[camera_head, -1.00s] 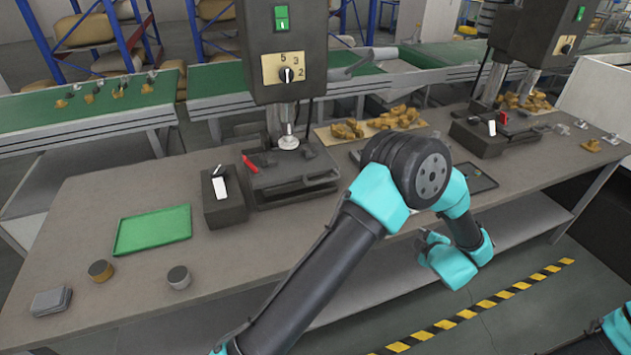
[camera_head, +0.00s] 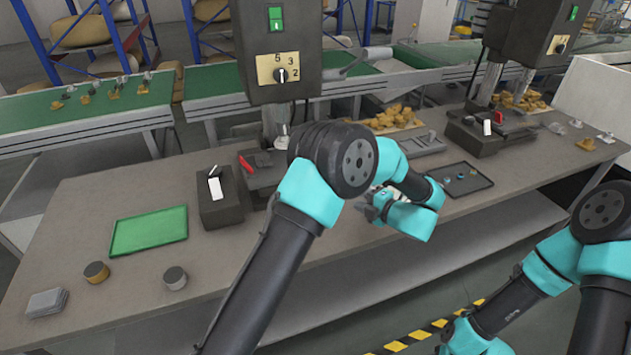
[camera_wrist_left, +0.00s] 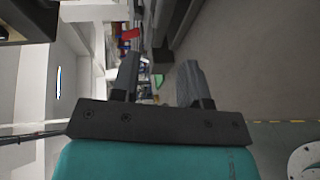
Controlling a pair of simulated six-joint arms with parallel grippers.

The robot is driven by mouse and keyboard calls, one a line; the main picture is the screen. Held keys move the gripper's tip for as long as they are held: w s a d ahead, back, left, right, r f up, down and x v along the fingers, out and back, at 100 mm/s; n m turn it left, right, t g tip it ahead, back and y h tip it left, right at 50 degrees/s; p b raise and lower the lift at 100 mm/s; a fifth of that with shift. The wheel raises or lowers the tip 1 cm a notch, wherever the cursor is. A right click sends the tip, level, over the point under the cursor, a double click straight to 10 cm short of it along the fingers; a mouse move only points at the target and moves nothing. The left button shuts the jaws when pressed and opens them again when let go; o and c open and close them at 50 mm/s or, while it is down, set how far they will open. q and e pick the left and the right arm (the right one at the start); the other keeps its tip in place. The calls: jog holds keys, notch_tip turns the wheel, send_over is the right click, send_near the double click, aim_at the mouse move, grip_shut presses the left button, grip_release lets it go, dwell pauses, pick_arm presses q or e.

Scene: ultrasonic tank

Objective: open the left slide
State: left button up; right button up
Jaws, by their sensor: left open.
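The left machine's dark slide fixture (camera_head: 262,186), with a red handle (camera_head: 245,164), sits under the left press head. My left arm's elbow hides its right part, so I cannot tell how far the slide is out. My left gripper (camera_head: 368,207) is at the table's front edge, to the right of the fixture and apart from it. In the left wrist view its two grey fingers (camera_wrist_left: 158,82) are spread with nothing between them. A small red thing (camera_wrist_left: 130,34) shows beyond them; I cannot tell what it is. My right arm is at the lower right; its fingers do not show.
A black box with a white switch (camera_head: 216,188) stands left of the fixture. A green tray (camera_head: 150,232) and round pieces (camera_head: 96,272) lie at left. A dark tray (camera_head: 461,179) and a second machine (camera_head: 480,135) are at right.

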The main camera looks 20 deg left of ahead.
pick_arm(q)
jog(key=shift+a, duration=0.1)
jog(key=x, duration=1.7)
jog(key=shift+a, duration=0.1)
jog(key=shift+c, duration=0.4)
grip_shut()
